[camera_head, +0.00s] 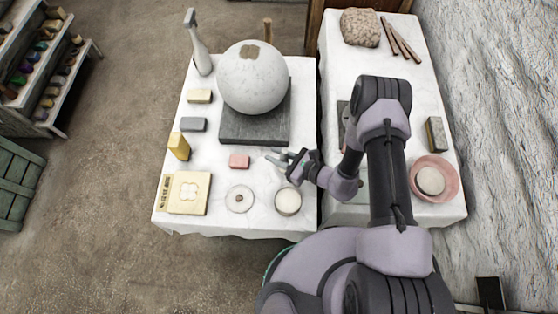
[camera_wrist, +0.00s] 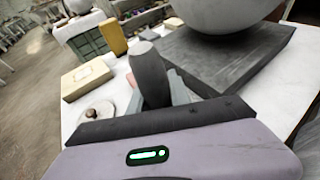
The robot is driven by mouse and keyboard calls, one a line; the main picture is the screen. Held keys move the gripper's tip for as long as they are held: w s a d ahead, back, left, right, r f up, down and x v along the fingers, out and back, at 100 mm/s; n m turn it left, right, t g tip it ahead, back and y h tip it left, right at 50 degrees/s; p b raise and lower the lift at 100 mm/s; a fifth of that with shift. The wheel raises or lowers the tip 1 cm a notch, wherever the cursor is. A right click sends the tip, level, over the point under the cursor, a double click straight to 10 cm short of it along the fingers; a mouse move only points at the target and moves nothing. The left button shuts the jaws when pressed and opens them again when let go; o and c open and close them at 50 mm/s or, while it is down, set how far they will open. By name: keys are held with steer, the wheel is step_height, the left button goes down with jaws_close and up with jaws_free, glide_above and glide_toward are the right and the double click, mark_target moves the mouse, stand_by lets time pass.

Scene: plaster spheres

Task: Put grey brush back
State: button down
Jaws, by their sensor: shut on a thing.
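My gripper (camera_head: 284,160) is low over the front right of the left white table, just right of the pink block (camera_head: 239,161). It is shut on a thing. In the wrist view a dark grey, blunt-ended piece (camera_wrist: 150,75) stands up between light grey finger parts. It appears to be the grey brush, but its bristles do not show and I cannot be sure. In the head view the held thing is too small to make out clearly.
A large speckled plaster sphere (camera_head: 253,77) rests on a dark slab (camera_head: 238,128) behind my gripper. A round cup (camera_head: 288,201) and a white disc (camera_head: 240,198) stand in front. Several coloured blocks line the table's left side. A pink bowl (camera_head: 446,172) is on the right table.

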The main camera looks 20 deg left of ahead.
steer(key=shift+w+d+f+b, duration=0.1)
steer(key=shift+d+f+b, duration=0.15)
steer(key=shift+f+b, duration=0.5)
steer(key=shift+w+d+f+b, duration=0.1)
steer(key=shift+d+f+b, duration=0.2)
steer(key=shift+f, duration=0.7)
steer(key=shift+a, duration=0.1)
steer(key=shift+f, duration=0.25)
steer(key=c, duration=1.2)
jaws_free()
steer(key=shift+r, duration=0.1)
